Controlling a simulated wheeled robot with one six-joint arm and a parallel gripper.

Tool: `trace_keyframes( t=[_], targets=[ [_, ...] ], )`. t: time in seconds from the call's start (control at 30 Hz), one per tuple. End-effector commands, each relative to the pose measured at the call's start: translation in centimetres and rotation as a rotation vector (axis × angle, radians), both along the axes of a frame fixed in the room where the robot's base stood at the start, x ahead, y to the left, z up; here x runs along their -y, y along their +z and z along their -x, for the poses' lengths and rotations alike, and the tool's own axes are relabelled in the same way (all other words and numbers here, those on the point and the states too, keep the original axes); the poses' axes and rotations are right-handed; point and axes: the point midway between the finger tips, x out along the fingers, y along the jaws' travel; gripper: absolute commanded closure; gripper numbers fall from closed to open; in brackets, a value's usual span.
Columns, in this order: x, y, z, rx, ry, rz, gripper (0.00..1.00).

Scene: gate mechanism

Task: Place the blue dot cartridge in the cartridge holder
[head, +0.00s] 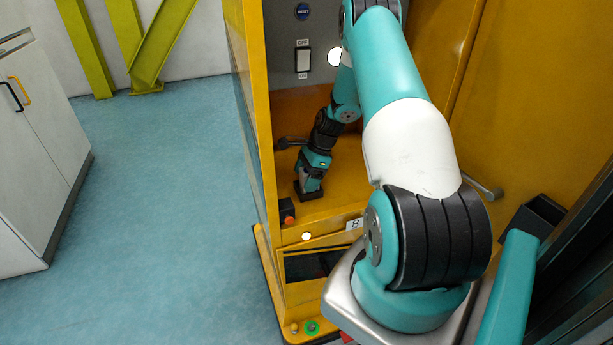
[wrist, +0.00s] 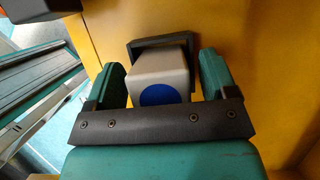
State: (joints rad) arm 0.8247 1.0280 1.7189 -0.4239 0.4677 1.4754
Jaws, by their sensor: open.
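The blue dot cartridge (wrist: 161,70) is a pale grey block with a round blue dot on the end facing the wrist camera. Its far end sits at the dark, square-edged cartridge holder (wrist: 137,46) on a yellow surface, and appears to be inside it. How deep it sits is hidden. My gripper (wrist: 163,62) is open, with one teal finger on each side of the cartridge. A narrow gap shows at the right finger; contact on the left is unclear. In the head view my gripper (head: 312,178) is low inside the yellow cabinet, and the cartridge cannot be made out.
The yellow cabinet (head: 254,110) encloses my gripper on the left and back. An orange button (head: 288,218) is on the cabinet near its front edge. Blue floor at left is clear.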

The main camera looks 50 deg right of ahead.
Motion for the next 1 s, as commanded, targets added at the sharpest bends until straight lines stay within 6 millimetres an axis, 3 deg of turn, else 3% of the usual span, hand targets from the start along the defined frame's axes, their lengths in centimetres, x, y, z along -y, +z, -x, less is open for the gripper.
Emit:
trace_keyframes(
  t=[0.17, 0.6, 0.77, 1.0],
  targets=[
    [0.6, 1.7, 0.2, 0.003, -0.001, 0.003, 0.21],
    [3.5, 9.9, 2.1, 0.003, 0.0, 0.002, 0.21],
    [3.9, 11.1, 2.4, 0.001, 0.0, 0.0, 0.21],
    [3.9, 11.3, 2.4, 0.0, 0.0, 0.0, 0.21]
  ],
)
